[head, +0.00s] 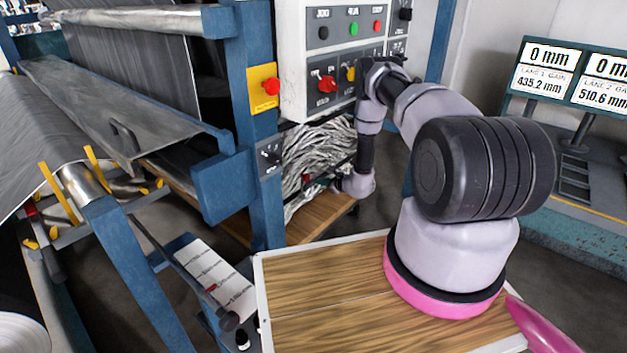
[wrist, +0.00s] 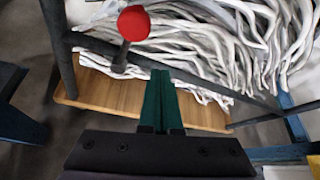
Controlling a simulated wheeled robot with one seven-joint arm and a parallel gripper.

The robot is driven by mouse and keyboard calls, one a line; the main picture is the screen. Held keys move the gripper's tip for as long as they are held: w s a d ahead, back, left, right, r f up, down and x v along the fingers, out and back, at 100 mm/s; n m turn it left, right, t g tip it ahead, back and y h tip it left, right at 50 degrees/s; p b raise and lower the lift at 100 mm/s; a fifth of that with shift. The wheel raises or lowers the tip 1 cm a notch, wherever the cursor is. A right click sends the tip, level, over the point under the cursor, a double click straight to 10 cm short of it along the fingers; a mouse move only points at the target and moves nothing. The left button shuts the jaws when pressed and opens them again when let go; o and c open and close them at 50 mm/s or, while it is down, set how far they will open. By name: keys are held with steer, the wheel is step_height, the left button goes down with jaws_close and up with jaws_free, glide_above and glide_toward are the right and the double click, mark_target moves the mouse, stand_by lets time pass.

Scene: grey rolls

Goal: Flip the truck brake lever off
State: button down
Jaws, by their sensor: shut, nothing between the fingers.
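A lever with a round red knob (wrist: 133,22) on a dark stem stands at the upper left of my fingertips in the wrist view. It appears to be the truck brake lever. A small red spot beside my wrist in the head view (head: 306,180) looks like the same knob. My gripper (wrist: 160,76) has its two green fingers together with nothing between them. The fingers point toward the wooden board and sit apart in the picture from the knob, to its lower right. In the head view my fingers are too small and dark to make out.
A heap of grey-white strips (head: 318,160) lies behind the lever above a wooden board (head: 320,220). Dark rails cross in front of it. A blue post (head: 262,130) stands left, and a control box (head: 330,65) with coloured buttons is above. Blue machine frames crowd the left side.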

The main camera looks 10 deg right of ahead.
steer(key=s+d+r, duration=0.1)
steer(key=s+r, duration=0.1)
steer(key=s, duration=0.6)
steer(key=shift+s+d, duration=0.25)
steer(key=shift+d, duration=0.1)
